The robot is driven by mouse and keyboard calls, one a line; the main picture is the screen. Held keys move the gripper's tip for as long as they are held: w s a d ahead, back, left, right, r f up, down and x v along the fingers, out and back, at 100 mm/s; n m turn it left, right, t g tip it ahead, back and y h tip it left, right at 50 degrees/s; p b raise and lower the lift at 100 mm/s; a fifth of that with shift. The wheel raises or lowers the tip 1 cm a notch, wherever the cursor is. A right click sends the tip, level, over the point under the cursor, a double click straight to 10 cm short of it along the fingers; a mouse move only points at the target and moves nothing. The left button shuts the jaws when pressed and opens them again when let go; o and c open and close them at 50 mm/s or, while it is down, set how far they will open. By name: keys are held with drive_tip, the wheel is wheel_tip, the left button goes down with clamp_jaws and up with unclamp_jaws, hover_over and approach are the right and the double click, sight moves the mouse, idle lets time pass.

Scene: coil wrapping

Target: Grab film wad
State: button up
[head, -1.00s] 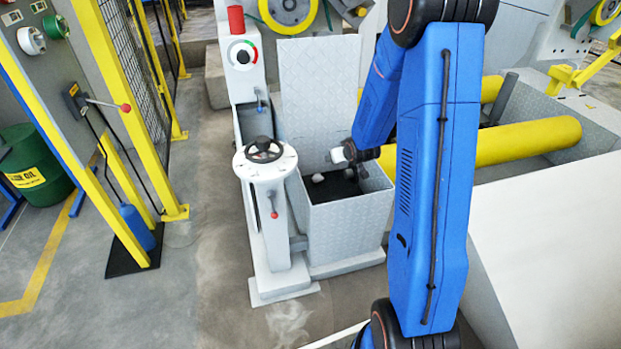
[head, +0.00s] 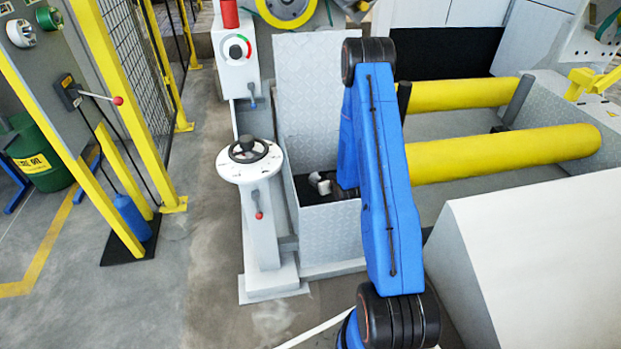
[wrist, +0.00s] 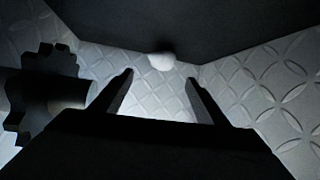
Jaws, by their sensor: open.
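The film wad, a small white lump (wrist: 161,61), lies on the dark floor of the metal bin, close to its patterned wall. In the wrist view it is just beyond my fingertips, between their lines and apart from both. My gripper (wrist: 158,84) is open and empty, reaching down inside the bin. In the head view the bin (head: 332,233) stands left of my blue arm, with my gripper (head: 322,184) low in its opening. There I cannot clearly tell the wad from the gripper.
Patterned bin walls are close around the gripper. A dark toothed wheel (wrist: 45,92) shows at the left of the wrist view. A white pedestal with a handwheel (head: 248,151) stands left of the bin. Yellow rollers (head: 505,152) lie to the right.

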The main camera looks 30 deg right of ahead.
sight(316, 178)
drive_tip(key=shift+w+f, duration=0.2)
drive_tip(key=shift+f, duration=0.7)
drive_tip(key=shift+x, duration=3.65)
drive_tip(key=shift+a, duration=0.1)
drive_tip(key=c, duration=1.1)
